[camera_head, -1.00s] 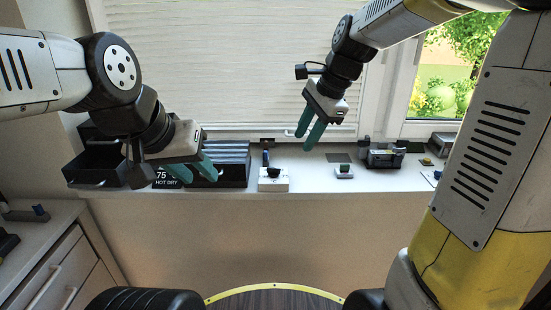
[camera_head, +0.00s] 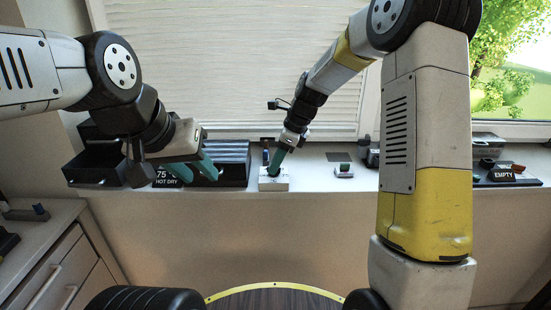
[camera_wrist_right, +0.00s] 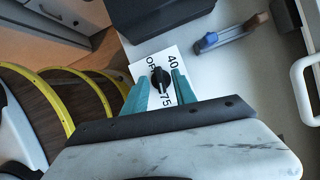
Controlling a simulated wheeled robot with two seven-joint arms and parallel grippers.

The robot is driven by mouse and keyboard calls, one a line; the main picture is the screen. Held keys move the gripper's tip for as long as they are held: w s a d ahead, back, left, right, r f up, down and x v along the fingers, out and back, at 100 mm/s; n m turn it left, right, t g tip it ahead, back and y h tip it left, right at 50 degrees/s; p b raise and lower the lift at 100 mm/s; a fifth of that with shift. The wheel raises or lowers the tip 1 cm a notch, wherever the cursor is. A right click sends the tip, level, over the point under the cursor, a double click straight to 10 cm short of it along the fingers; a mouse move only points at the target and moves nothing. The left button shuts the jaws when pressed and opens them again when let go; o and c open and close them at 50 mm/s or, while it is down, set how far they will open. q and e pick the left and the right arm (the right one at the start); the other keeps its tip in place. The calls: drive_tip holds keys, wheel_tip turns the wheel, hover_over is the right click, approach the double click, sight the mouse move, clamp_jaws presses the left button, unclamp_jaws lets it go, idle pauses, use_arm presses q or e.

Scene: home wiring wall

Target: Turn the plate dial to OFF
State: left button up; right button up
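The plate dial is a black knob (camera_wrist_right: 160,77) on a white plate (camera_wrist_right: 143,68) on the ledge. In the right wrist view the plate carries the marks 40 and 75 and a partly hidden word starting with O. I cannot tell which mark the knob points at. My right gripper (camera_wrist_right: 160,88) is open, with one teal finger on each side of the knob; contact is not clear. In the head view the right gripper (camera_head: 277,162) comes down over the white plate (camera_head: 273,185) and hides the knob. My left gripper (camera_head: 196,170) is open and empty, left of the plate.
A dark slatted rack (camera_head: 232,158) and a "75 HOT DRY" sign (camera_head: 166,180) stand left of the plate. A blue-ended tool (camera_wrist_right: 222,38) lies close behind it.

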drive_tip(key=shift+a+f, duration=0.1)
drive_tip(key=shift+f, duration=0.15)
clamp_jaws()
